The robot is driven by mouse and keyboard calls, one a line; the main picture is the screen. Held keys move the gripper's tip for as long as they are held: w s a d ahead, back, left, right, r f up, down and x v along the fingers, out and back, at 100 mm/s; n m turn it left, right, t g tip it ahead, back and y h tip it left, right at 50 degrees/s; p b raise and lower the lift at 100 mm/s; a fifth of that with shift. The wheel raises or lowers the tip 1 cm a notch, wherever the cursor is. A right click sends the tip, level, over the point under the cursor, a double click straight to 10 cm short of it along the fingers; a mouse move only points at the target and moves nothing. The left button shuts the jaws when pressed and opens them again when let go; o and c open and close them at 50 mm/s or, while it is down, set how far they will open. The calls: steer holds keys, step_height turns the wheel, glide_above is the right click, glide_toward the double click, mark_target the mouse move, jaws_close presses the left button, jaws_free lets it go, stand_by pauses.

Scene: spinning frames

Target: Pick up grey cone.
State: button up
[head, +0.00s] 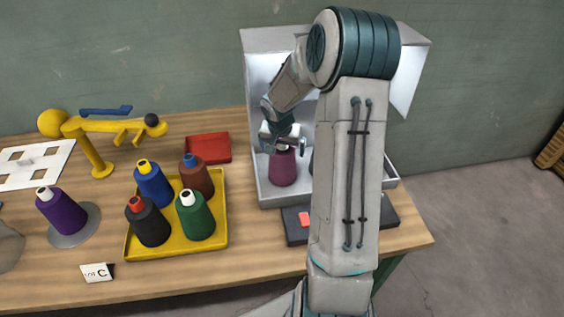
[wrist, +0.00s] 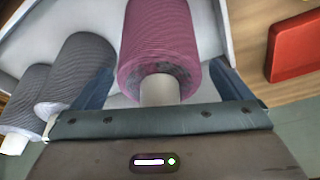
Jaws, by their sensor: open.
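My gripper (head: 283,143) is open above a magenta cone (head: 283,170) in the pale box (head: 270,202). In the wrist view my gripper (wrist: 160,85) has its fingers spread, one on each side of the magenta cone (wrist: 160,40). That cone's white tip points toward the palm, and I cannot tell whether anything touches. A grey cone (wrist: 82,65) stands beside it, just outside the left finger. A second grey cone (wrist: 28,92) is farther left. In the head view my arm hides most of that side of the box; only a dark sliver (head: 311,163) shows.
A yellow tray (head: 175,249) holds several coloured cones. A purple cone (head: 62,212) stands on a grey disc left of it. A red tray (head: 209,147) lies left of the box, and a yellow stand (head: 92,150) is farther left. A dark pad (head: 296,228) lies before the box.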

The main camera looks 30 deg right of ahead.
steer(key=shift+c, duration=0.4)
steer(key=c, duration=1.8)
